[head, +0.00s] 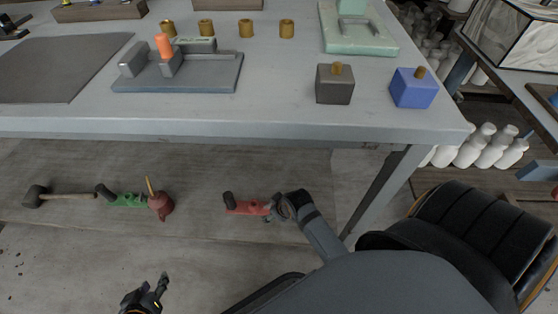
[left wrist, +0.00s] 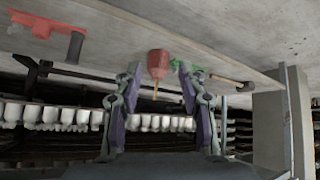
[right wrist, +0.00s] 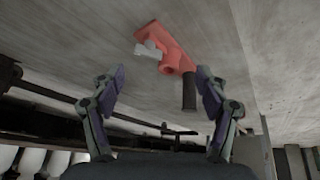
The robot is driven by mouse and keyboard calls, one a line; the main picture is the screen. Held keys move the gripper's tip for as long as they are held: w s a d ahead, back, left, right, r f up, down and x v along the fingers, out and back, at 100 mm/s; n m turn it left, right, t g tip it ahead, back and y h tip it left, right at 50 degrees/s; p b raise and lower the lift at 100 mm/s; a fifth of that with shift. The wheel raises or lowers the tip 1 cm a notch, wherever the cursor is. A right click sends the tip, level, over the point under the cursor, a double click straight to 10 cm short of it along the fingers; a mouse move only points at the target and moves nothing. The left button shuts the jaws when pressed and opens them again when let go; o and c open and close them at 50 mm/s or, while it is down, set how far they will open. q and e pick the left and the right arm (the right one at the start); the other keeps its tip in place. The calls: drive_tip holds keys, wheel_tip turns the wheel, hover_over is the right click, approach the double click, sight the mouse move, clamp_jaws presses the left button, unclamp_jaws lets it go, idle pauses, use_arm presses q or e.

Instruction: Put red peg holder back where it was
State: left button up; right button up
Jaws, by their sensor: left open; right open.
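The red peg holder (head: 163,204), a dark red rounded body with a thin wooden peg, stands on the lower board under the table. In the left wrist view the red peg holder (left wrist: 158,63) appears upside down between the fingertips, farther off, with its peg pointing down in the picture. My left gripper (head: 156,285) is open and empty, low in front of the board. It also shows in the left wrist view (left wrist: 160,82). My right gripper (right wrist: 160,78) is open; in the head view it is by a red tool (head: 248,207), partly hidden behind my arm.
A green tool (head: 127,200) lies directly left of the red holder, and a mallet (head: 60,196) farther left. On the tabletop stand a grey peg block (head: 335,88) and a blue peg block (head: 413,92). The table leg (head: 385,188) is at right.

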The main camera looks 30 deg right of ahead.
drive_tip(key=s+r+m+t, duration=0.2)
drive_tip(key=s+r+m, duration=0.1)
drive_tip(key=s+r, duration=0.2)
drive_tip(key=shift+s+r+t+y, duration=0.15)
drive_tip(key=shift+r+t+y, duration=0.25)
drive_tip(key=shift+r, duration=0.45)
use_arm(q)
drive_tip(key=shift+s+a+p, duration=0.1)
drive_tip(key=shift+p, duration=0.3)
drive_tip(key=s+a+f+g+y+p, duration=0.1)
drive_tip(key=s+a+g+p, duration=0.2)
drive_tip(key=s+p, duration=0.9)
drive_tip(key=s+a+f+g+y+p, duration=0.1)
drive_tip(key=s+a+g+p, duration=0.2)
drive_tip(key=s+p, duration=0.9)
drive_tip(key=a+p, duration=0.1)
drive_tip(key=p, duration=0.9)
drive_tip(key=shift+s+a+f+g, duration=0.15)
drive_tip(key=shift+a+f+g, duration=0.05)
drive_tip(key=shift+a+g, duration=0.2)
use_arm(e)
drive_tip(key=s+d+f+g+h, duration=0.1)
drive_tip(key=s+d+g, duration=0.2)
drive_tip(key=s, duration=0.9)
drive_tip(key=s+d+f+g+h, duration=0.1)
drive_tip(key=s+d+g, duration=0.3)
drive_tip(key=s, duration=0.8)
drive_tip(key=shift+s+d+f, duration=0.25)
drive_tip(key=shift+s+d, duration=0.05)
drive_tip(key=shift+d, duration=0.15)
